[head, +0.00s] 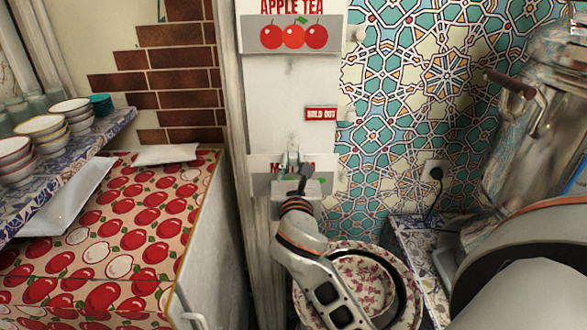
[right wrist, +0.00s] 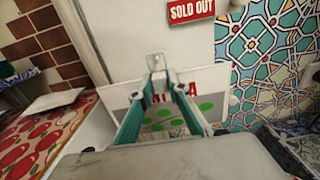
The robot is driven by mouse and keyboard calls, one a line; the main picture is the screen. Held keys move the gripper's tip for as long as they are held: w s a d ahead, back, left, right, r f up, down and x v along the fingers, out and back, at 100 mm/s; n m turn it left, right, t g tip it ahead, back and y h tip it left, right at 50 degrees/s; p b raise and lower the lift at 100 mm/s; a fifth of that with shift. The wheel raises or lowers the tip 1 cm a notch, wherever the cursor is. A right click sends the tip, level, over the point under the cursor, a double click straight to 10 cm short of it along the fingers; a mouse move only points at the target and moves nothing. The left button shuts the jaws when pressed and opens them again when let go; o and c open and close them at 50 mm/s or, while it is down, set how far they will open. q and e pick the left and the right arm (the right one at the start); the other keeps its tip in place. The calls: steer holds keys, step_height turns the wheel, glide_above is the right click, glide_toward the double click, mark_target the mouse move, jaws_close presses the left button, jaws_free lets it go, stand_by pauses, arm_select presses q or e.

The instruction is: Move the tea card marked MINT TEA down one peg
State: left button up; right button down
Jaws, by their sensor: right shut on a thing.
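The MINT TEA card (head: 322,172) is a white card in front of the white board, low on it, below the SOLD OUT sign. My right gripper (head: 292,160) is shut on it at its top middle and covers most of the lettering. In the right wrist view the card (right wrist: 208,103) shows red letters and green spots behind the fingers (right wrist: 157,66). Whether the card hangs on a peg cannot be told. My left gripper is not in view.
The APPLE TEA card (head: 290,34) is at the top of the white board (head: 285,85), with the small red SOLD OUT sign (head: 321,114) below. A patterned bowl (head: 408,275) is below right. A metal samovar (head: 535,110) stands at right; stacked bowls (head: 40,128) are on a left shelf.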

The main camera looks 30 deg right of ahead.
steer(key=shift+w+d+f+b, duration=0.1)
steer(key=shift+w+d+b, duration=0.25)
steer(key=shift+w, duration=0.3)
steer(key=shift+w+d, duration=0.4)
steer(key=shift+w, duration=0.15)
steer(key=shift+w+d+f, duration=0.1)
steer(key=shift+w+d, duration=0.05)
steer(key=shift+w, duration=0.2)
steer(key=shift+w+d+f+p, duration=0.2)
steer(key=shift+p, duration=0.15)
steer(key=shift+w+f, duration=0.1)
steer(key=shift+f, duration=0.1)
steer(key=c, duration=1.8)
jaws_free()
steer(key=shift+c, duration=0.2)
